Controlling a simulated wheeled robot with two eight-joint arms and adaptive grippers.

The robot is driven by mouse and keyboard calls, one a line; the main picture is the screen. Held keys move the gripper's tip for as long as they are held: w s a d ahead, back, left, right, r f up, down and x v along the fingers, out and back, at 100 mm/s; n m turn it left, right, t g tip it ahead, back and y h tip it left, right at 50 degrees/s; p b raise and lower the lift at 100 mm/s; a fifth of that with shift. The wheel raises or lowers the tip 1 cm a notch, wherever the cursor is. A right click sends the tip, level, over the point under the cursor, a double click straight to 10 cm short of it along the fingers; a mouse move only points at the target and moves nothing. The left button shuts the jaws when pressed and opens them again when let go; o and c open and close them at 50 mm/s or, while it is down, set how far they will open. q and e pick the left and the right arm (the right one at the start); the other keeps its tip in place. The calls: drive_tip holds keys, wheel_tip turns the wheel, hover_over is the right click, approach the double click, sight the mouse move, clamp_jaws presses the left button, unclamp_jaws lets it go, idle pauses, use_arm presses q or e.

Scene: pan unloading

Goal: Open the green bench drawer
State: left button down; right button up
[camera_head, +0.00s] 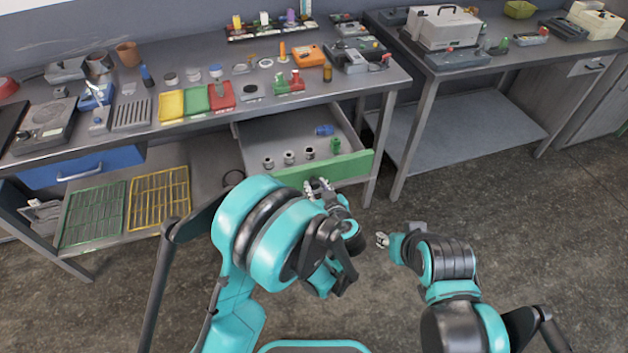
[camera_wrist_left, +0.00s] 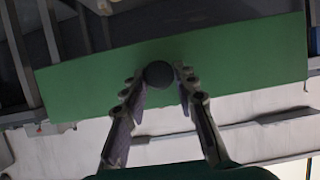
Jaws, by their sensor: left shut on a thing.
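The green-fronted bench drawer (camera_head: 352,167) is pulled out from under the left bench in the head view. Its grey tray shows, with several small grey fittings, a blue piece and a green piece inside. In the left wrist view the green front (camera_wrist_left: 250,62) fills the middle, with a round dark knob (camera_wrist_left: 158,74) on it. My left gripper (camera_wrist_left: 160,78) is shut on the knob, one finger on each side. In the head view the left gripper (camera_head: 320,188) is at the drawer front, partly hidden by my arm. My right gripper (camera_head: 383,240) is apart from the drawer, over the floor.
A closed blue drawer (camera_head: 80,168) is farther left under the same bench. Green and yellow racks (camera_head: 160,197) lie on the lower shelf. The bench leg (camera_head: 381,148) stands just right of the drawer. Floor (camera_head: 480,205) to the right is clear.

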use_arm(q)
drive_tip(key=shift+s, duration=0.1)
drive_tip(key=c, duration=1.2)
unclamp_jaws()
drive_tip(key=shift+s+d, duration=0.1)
drive_tip(key=v, duration=1.2)
drive_tip(key=s+a+r+m+g+h, duration=0.1)
drive_tip(key=s+a+r+g, duration=0.15)
drive_tip(key=a, duration=0.65)
drive_tip(key=s+a+r+m+g+h, duration=0.1)
drive_tip(key=s+a+g, duration=0.15)
drive_tip(key=a, duration=0.65)
drive_tip(key=s+a+r+m+h, duration=0.1)
drive_tip(key=s+a+r+h, duration=0.1)
drive_tip(key=s+a, duration=0.2)
drive_tip(key=shift+s+r+m+g, duration=0.2)
drive_tip(key=shift+s+m+g, duration=0.1)
drive_tip(key=shift+s, duration=0.95)
